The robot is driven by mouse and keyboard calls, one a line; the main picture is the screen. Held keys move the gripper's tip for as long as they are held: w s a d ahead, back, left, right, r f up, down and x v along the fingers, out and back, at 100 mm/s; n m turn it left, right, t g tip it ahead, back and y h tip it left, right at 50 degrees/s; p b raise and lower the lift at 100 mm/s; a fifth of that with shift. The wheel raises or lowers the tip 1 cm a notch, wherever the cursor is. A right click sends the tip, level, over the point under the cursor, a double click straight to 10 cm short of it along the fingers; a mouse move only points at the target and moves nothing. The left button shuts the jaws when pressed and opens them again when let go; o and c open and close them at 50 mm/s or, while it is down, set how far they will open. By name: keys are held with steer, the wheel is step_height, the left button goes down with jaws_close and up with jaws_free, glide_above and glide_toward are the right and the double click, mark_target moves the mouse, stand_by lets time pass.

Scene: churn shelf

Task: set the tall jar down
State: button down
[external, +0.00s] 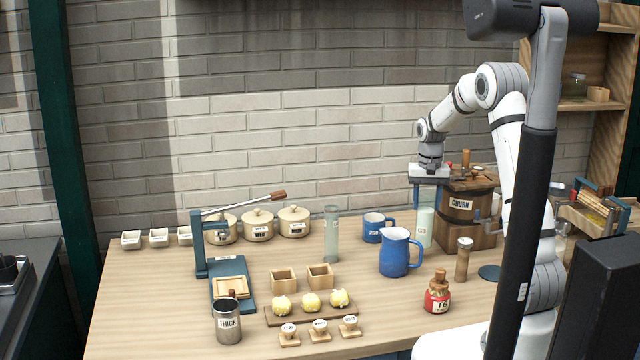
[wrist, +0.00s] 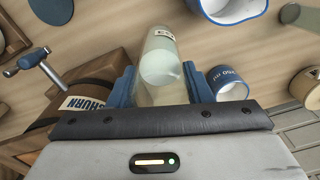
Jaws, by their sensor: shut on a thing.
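The tall jar (external: 425,228) is a clear glass cylinder with pale whitish-green contents and a small white label. It is upright between the blue fingers of my gripper (external: 426,198), just left of the wooden churn. In the wrist view the jar (wrist: 161,62) lies between the two blue fingertips, and my gripper (wrist: 161,88) is shut on it. Its base is at or very near the tabletop (external: 150,290); I cannot tell whether it touches.
The wooden churn (external: 468,212) stands close on the right. A blue mug (external: 373,229) and blue pitcher (external: 394,256) stand close on the left and front. Another tall glass (external: 331,236) stands farther left.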

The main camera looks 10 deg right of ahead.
stand_by(0.4)
steer(key=shift+r, duration=0.25)
steer(key=s+a+r+n+b, duration=0.2)
steer(key=s+r+n, duration=0.15)
steer(key=r, duration=0.25)
steer(key=s+a+r+n+b, duration=0.1)
steer(key=s+r+n+b, duration=0.15)
steer(key=r+n, duration=0.3)
step_height(320, 180, down, 16)
steer(key=m+p, duration=0.1)
steer(key=shift+s+p, duration=0.25)
steer(key=shift+p, duration=0.15)
steer(key=shift+f, duration=0.1)
steer(key=c, duration=0.7)
jaws_free()
